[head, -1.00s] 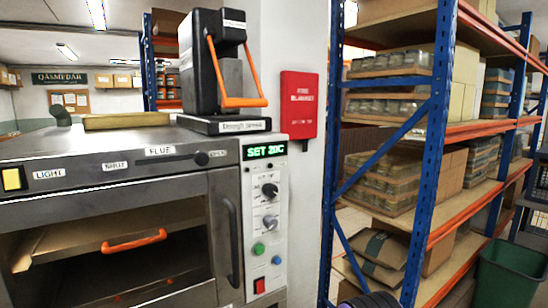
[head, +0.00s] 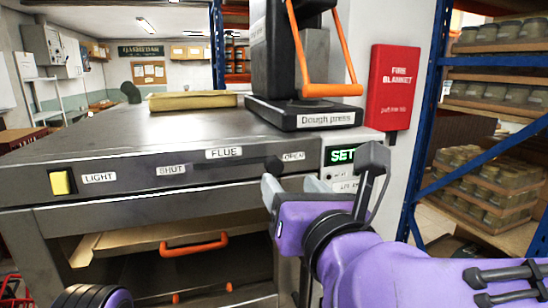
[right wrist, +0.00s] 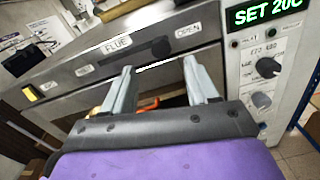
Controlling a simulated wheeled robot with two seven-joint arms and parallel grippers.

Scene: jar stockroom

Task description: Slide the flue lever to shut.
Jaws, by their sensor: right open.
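The flue lever is a dark knob (head: 273,165) on a slot in the oven's front panel, under the FLUE label (head: 224,153). It sits at the right end of the slot, beside the OPEN label (head: 293,157); the SHUT label (head: 171,170) is to the left. In the right wrist view the knob (right wrist: 160,47) shows beyond and between my fingertips. My right gripper (head: 291,186) is open and empty, just below and in front of the knob, seemingly apart from it. The right wrist view shows its two spread grey fingers (right wrist: 160,66). My left gripper is out of view.
The oven's opening with an orange handle (head: 194,245) lies below the panel. A dough press (head: 298,60) with an orange lever stands on top. A control panel with a green display (right wrist: 265,14) is to the right. A red fire blanket box (head: 394,85) hangs on the pillar.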

